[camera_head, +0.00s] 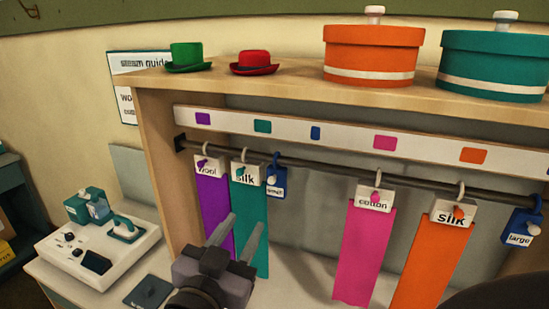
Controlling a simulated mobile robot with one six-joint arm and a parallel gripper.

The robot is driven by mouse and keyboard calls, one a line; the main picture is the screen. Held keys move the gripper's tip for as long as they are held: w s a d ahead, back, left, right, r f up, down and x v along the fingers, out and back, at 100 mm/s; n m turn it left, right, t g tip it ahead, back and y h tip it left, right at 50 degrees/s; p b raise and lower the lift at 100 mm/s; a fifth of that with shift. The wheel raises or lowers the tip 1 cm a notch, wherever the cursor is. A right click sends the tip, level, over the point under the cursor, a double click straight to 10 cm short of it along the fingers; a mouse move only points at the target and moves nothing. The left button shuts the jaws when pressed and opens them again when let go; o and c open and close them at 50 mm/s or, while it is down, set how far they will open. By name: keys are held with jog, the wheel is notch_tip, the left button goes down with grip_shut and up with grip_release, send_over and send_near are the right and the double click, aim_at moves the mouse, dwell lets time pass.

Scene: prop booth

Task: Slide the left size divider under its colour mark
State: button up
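The left size divider (276,182) is a blue tag reading "small", hooked over the dark rail (330,170) just right of the teal silk cloth. Its blue colour mark (315,133) is on the white strip (345,142) above the rail, to the right of the divider's hook. A second blue divider (520,228) reading "large" hangs at the far right. My gripper (246,219) is in front of the teal cloth, below the left divider and apart from it. Its two grey fingers point up and stand apart, with nothing held between them.
Purple wool (214,208), teal silk (250,215), pink cotton (365,250) and orange silk (433,260) cloths hang from the rail. The rail is bare between the left divider and the pink cloth. Hats and round boxes stand on top. A white steamer unit (100,250) sits left.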

aim_at(271, 182)
jog(key=x, duration=1.5)
jog(key=shift+w+d+b, duration=0.25)
jog(key=shift+w+b, duration=0.05)
jog(key=shift+w, duration=0.05)
grip_shut()
dwell(0.3)
